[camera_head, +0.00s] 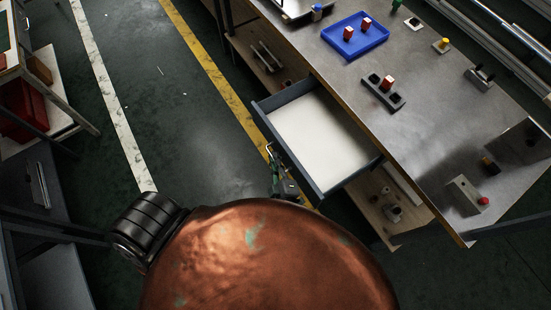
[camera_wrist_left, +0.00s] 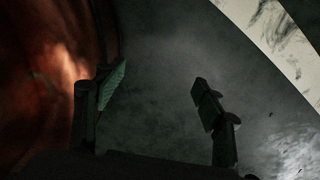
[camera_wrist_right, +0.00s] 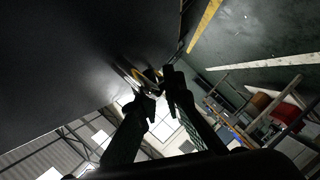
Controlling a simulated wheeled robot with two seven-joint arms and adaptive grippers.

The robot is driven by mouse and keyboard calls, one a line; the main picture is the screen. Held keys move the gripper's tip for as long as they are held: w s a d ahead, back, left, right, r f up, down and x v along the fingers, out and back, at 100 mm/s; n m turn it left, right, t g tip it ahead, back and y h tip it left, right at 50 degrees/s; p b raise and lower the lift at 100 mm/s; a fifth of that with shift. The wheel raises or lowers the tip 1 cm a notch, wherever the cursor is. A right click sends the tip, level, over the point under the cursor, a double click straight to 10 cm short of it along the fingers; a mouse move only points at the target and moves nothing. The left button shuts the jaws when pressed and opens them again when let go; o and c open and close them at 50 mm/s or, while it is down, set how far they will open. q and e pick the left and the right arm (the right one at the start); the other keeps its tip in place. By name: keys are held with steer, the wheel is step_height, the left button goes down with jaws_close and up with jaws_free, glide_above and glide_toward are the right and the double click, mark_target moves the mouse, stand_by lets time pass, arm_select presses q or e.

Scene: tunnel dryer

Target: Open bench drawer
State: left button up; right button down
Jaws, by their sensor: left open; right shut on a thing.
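The bench drawer (camera_head: 318,138) is pulled out from the long side of the bench (camera_head: 440,110); its pale inside is empty. In the head view my right gripper (camera_head: 272,152) is at the drawer's dark front panel (camera_head: 287,152). In the right wrist view my right gripper (camera_wrist_right: 160,95) is shut on the drawer handle (camera_wrist_right: 148,76), a bar on the dark panel. My left gripper (camera_wrist_left: 160,85) is open and empty in the left wrist view, with dark floor beyond its fingers; it is not visible in the head view.
On the bench top are a blue tray (camera_head: 347,47) with red blocks, a dark holder (camera_head: 383,93) with another red block, and several small fixtures. Boards and parts lie on the lower shelf (camera_head: 378,209). A rack (camera_head: 50,110) stands at the left. Floor between is clear.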

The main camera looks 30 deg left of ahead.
steer(key=c, duration=2.3)
jaws_free()
steer(key=shift+w+d, duration=0.1)
steer(key=shift+r, duration=0.35)
step_height(320, 180, up, 9)
steer(key=shift+f, duration=0.1)
arm_select(q)
steer(key=shift+w, duration=1)
arm_select(e)
steer(key=shift+r, duration=0.3)
